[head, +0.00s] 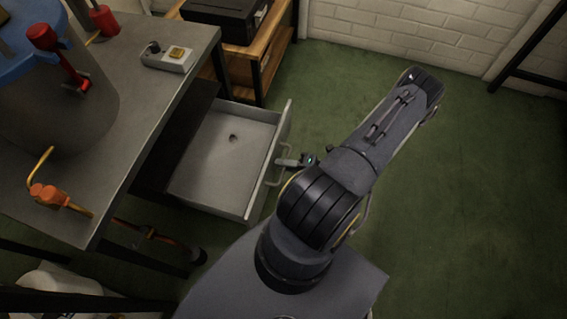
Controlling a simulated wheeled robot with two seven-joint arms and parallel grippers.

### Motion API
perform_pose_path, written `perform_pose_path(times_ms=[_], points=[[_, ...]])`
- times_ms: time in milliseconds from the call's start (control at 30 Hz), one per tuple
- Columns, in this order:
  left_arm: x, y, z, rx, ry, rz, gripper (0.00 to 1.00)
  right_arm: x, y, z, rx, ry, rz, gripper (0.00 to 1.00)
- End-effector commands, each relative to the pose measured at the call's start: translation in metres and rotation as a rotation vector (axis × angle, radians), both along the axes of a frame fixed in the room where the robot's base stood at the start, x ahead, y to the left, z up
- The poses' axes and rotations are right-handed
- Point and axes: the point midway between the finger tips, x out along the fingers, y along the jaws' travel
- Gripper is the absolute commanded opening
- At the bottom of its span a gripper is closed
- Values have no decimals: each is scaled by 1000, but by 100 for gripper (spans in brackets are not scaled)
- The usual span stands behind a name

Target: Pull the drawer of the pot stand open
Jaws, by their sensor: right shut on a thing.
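The pot stand (172,118) is a grey-topped table at the left, bearing a large grey pot (60,110) with a blue lid. Its drawer (222,150) is pulled well out to the right. The inside shows pale and bare apart from a small dark spot on the bottom. A looped handle (284,172) is on the drawer's front panel. My right gripper (285,162) is at the handle and shut on it; the fingertips are small and partly hidden. My left gripper is not in view.
A wooden shelf (262,62) with a black case (222,14) stands behind the table. Green floor is clear at the right.

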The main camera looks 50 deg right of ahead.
Motion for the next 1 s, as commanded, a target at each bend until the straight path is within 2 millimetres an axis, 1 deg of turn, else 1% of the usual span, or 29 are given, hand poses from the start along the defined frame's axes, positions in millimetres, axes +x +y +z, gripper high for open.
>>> perform_pose_path(times_ms=[33, 67, 100, 167, 200, 433, 533, 667, 833, 1000], points=[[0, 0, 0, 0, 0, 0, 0, 0, 1, -1, 1, 2, 3, 0], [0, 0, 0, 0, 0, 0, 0, 0, 1, -1, 1, 2, 3, 15], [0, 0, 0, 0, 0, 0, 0, 0, 1, -1, 1, 2, 3, 20], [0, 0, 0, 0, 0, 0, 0, 0, 1, 0, 1, 1, 2, 28], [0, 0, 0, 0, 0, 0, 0, 0, 1, 0, 1, 1, 2, 30], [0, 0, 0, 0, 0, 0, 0, 0, 0, 0, 0, 1, 0, 30], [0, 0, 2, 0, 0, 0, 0, -5, -2, 2, -1, 2, -1, 30], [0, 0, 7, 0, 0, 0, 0, -23, -10, 6, -2, 3, -2, 30], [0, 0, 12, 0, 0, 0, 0, -50, -20, 12, -1, 3, -1, 30], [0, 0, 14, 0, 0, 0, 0, -67, -27, 15, -1, 2, 0, 30]])
